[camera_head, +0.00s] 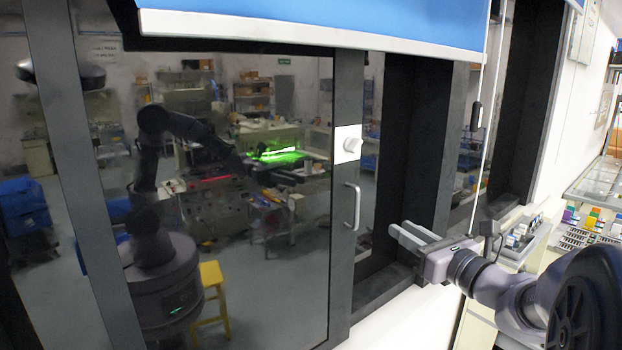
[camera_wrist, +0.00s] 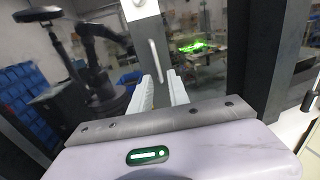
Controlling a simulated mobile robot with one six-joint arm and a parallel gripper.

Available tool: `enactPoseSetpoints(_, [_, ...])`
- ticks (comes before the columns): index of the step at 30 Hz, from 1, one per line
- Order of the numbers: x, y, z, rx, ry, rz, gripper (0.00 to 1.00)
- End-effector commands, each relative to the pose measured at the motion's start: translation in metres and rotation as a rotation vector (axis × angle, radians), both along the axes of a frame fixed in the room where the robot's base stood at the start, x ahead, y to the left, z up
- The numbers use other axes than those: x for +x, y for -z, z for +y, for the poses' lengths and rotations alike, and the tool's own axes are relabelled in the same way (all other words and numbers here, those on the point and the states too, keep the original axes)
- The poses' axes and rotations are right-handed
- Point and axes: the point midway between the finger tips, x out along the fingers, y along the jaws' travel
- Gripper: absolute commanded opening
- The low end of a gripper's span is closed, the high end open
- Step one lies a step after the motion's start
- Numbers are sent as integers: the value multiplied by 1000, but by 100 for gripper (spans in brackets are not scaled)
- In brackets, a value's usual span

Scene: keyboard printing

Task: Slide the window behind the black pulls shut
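A dark-framed window pane (camera_head: 250,215) fills the middle of the head view. Its right frame bar carries a pale vertical handle (camera_head: 352,206) below a white plate with a round knob (camera_head: 347,143). A black pull (camera_head: 476,116) hangs on a thin cord to the right, in front of another dark-framed opening. My gripper (camera_head: 399,228) is open and empty, right of the handle and apart from it. In the wrist view my gripper's pale fingers (camera_wrist: 160,78) are parted, and the handle (camera_wrist: 155,60) shows just beyond their tips.
A blue blind (camera_head: 330,18) with a white bottom bar hangs above the pane. Dark frame posts (camera_head: 415,150) stand behind my gripper. A bench with small coloured items (camera_head: 592,222) is at the right. Reflections or the room beyond show in the glass.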

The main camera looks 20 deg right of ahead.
Motion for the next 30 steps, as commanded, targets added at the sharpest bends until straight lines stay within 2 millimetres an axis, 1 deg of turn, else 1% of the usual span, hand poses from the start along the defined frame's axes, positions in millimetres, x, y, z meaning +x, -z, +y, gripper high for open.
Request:
enactPoseSetpoints(2, [14,2,4,2,-5,1,22])
enactPoseSetpoints(5, [42,2,9,0,-8,2,22])
enactPoseSetpoints(9, [85,2,17,0,-9,3,22])
enactPoseSetpoints(12, [112,2,21,-3,-8,4,22])
enactPoseSetpoints(15, [134,2,24,-3,-8,2,22])
enactPoseSetpoints(18, [150,2,26,-4,-7,3,22])
enactPoseSetpoints(21, [161,3,28,-4,-7,2,22])
enactPoseSetpoints(25, [166,4,28,-4,-5,2,22])
enactPoseSetpoints(30, [167,4,29,-4,-5,2,22])
